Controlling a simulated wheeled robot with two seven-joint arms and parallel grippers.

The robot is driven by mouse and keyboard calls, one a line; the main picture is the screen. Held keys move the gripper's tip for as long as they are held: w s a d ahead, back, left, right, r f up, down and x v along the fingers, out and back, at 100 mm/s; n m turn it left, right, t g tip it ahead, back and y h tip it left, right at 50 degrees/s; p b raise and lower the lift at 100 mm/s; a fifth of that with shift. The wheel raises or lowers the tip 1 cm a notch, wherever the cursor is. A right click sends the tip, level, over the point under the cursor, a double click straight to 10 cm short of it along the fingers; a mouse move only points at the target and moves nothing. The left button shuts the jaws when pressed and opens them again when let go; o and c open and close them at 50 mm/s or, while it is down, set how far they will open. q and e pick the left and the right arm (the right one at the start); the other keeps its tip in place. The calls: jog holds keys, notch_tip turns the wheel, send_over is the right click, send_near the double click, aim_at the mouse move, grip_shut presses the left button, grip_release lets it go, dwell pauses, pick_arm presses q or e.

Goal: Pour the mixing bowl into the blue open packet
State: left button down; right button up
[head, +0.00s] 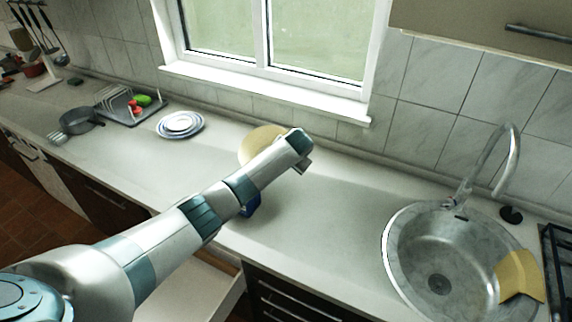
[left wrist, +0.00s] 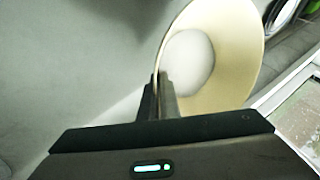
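The mixing bowl (head: 257,140) is pale yellow and partly hidden behind my left arm in the head view. In the left wrist view the bowl (left wrist: 238,60) shows its open inside, with something white in the bottom. My left gripper (left wrist: 160,88) has its fingers close together on either side of the bowl's rim, so it looks shut on it. In the head view the fingers are hidden behind the wrist. The blue packet (head: 252,209) stands on the counter and is mostly covered by my left arm; its opening is hidden. My right gripper is in neither view.
White plates (head: 181,125) are stacked left of the bowl, with a dish rack (head: 127,106) and grey pan (head: 78,121) beyond. A round sink (head: 437,260) with a tall tap (head: 512,160) is at right. The counter between packet and sink is clear.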

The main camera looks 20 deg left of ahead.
pick_arm(q)
jog(key=shift+s+a+r+n+t, duration=0.2)
jog(key=shift+s+r+n+t, duration=0.1)
jog(key=shift+s+r+t, duration=0.7)
jog(key=shift+s+r, duration=0.2)
jog(key=shift+s+a+r+t, duration=0.1)
jog(key=shift+s+r+t, duration=0.15)
jog(key=shift+t, duration=0.25)
jog(key=shift+s+r, duration=0.2)
jog(key=shift+r, duration=0.05)
jog(key=shift+s+a+r+n+t, duration=0.1)
jog(key=shift+s+r+n+t, duration=0.2)
jog(key=shift+r+t, duration=0.25)
jog(key=shift+t, duration=0.35)
jog(key=shift+s+r+b, duration=0.1)
jog(key=shift+r+b, duration=0.1)
jog(key=shift+b, duration=0.2)
jog(key=shift+s+r+n+t+b, duration=0.2)
jog(key=shift+r+n+t+b, duration=0.15)
jog(key=shift+t+b, duration=0.2)
jog(key=shift+s+a+r+t+b, duration=0.1)
jog(key=shift+s+r+t+b, duration=0.2)
jog(key=shift+r+t+b, duration=0.35)
